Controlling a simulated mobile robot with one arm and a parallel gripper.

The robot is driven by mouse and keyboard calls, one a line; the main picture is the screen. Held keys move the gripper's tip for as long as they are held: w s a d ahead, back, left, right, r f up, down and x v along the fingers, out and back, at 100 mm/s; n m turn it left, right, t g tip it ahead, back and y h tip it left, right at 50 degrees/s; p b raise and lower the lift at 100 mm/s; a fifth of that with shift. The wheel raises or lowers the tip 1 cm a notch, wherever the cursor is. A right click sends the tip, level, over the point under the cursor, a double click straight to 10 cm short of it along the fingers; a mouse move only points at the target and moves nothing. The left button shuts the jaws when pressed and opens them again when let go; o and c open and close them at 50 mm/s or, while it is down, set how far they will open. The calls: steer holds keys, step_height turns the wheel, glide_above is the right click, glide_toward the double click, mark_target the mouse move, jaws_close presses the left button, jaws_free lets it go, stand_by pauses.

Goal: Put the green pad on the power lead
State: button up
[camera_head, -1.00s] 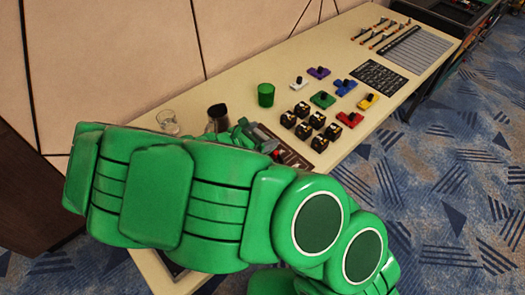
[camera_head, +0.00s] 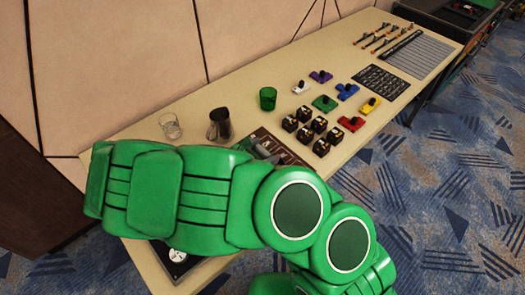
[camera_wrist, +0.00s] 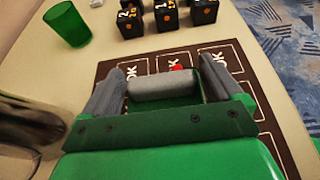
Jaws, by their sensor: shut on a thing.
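My gripper (camera_wrist: 162,80) is shut on a grey cylinder (camera_wrist: 163,86), which lies crosswise between its two grey fingers over a dark board (camera_wrist: 252,92) with white-outlined cells. In the head view my gripper (camera_head: 263,152) is mostly hidden behind my arm. A green piece with a black knob (camera_head: 324,103) lies on the table among similar coloured pieces, beyond the black blocks, apart from my gripper; it may be the green pad. I cannot make out which thing is the power lead. A small red spot shows just beyond the cylinder.
A green cup (camera_head: 267,99), a dark pitcher (camera_head: 219,124) and a clear glass (camera_head: 170,126) stand along the wall side. Several black blocks (camera_head: 320,124) stand just beyond the board. Thin rods and a grey striped panel (camera_head: 425,57) lie at the far end.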

steer(key=shift+f, duration=0.1)
steer(key=o, duration=0.7)
steer(key=shift+s+a+r, duration=0.1)
steer(key=shift+r, duration=0.1)
steer(key=shift+v, duration=5.85)
